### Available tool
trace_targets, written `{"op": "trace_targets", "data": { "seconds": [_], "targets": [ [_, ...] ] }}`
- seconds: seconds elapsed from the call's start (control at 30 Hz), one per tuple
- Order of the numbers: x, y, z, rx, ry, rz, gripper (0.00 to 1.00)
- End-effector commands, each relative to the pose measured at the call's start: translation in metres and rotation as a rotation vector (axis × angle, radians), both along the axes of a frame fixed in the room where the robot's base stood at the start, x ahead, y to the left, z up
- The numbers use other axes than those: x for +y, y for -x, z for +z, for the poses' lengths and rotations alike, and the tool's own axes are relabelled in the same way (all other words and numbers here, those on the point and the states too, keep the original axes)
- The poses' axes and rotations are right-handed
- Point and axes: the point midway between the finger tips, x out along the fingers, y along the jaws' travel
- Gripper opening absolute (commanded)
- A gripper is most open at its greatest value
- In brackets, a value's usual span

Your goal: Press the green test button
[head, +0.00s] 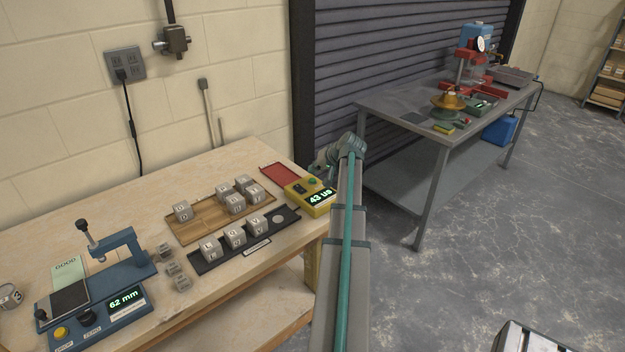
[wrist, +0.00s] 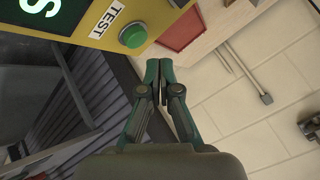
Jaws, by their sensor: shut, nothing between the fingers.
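The green test button (wrist: 133,35) is a round cap on a yellow tester box (wrist: 165,14), beside a white label reading TEST. In the head view the yellow box (head: 322,208) sits at the right end of the wooden bench, its display reading "43 us", with the green button (head: 312,182) near its back edge. My gripper (wrist: 159,69) is shut and empty. In the wrist view its fingertips are just below and right of the button, apart from it in the picture. The depth gap is hard to tell. In the head view my gripper (head: 324,168) is small and partly hidden beside the box.
A red mat (head: 278,176) lies just behind the box. A dark tray (head: 283,217) and a wooden tray (head: 176,232) with several grey cubes stand left of it. A blue gauge (head: 100,300) reads 62 mm. A grey table (head: 385,100) stands at the right.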

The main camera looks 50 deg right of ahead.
Motion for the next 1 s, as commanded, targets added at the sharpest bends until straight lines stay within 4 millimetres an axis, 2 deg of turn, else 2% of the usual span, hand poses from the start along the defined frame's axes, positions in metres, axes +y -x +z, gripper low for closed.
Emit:
{"op": "trace_targets", "data": {
  "seconds": [0.1, 0.4, 1.0],
  "targets": [
    [0.0, 0.0, 0.014, -0.001, 0.001, 0.0, 0.0],
    [0.0, 0.0, 0.038, 0.0, 0.001, -0.001, 0.0],
    [0.0, 0.0, 0.039, -0.001, 0.001, -0.001, 0.0]
  ]
}}
